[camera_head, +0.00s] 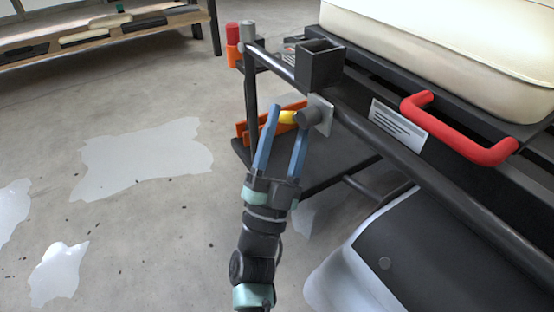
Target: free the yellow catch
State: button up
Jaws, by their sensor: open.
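The yellow catch (287,117) is a small yellow piece at the end of a dark round boss (307,118), which stands out from a light metal plate (321,115) on the cart's frame. My gripper (287,113) has two blue fingers, spread apart, one on the left of the catch and one on the right, over the boss in the picture. The right finger partly covers the boss. I cannot tell whether either finger touches the catch. Nothing is held.
A black square socket (319,65) sits above the plate. A red handle (460,133) and a cream padded top (450,40) are on the right. Red and grey cylinders (240,36) stand at the cart's corner. The floor (130,240) on the left is open.

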jog(key=p+v, duration=0.2)
jog(key=v, duration=0.9)
jog(key=shift+p, duration=0.3)
